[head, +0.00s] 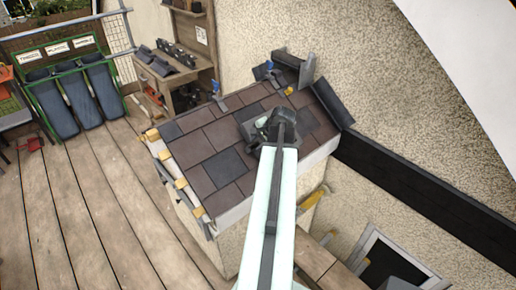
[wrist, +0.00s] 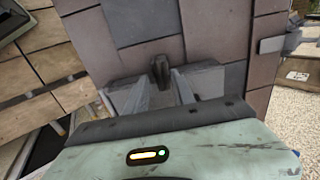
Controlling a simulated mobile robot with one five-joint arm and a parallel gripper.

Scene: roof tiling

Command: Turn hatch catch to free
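My gripper (wrist: 161,82) is over the tiled roof, with one grey finger on each side of a small dark upright knob. The knob (wrist: 160,70) looks like the hatch catch; it stands against the brown and grey tiles near the fingertips. I cannot tell whether the fingers touch it or stand just clear of it. In the head view my gripper (head: 268,128) is at the middle of the roof, and my arm and wrist hide the catch and what is under it. No separate hatch edge can be made out.
The tiled roof (head: 196,147) has blue-handled clamps (head: 218,97) near its back edge. Dark slates (head: 333,101) lean at its right end beside the rough wall (head: 400,110). The plank floor (head: 85,215) is mostly clear.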

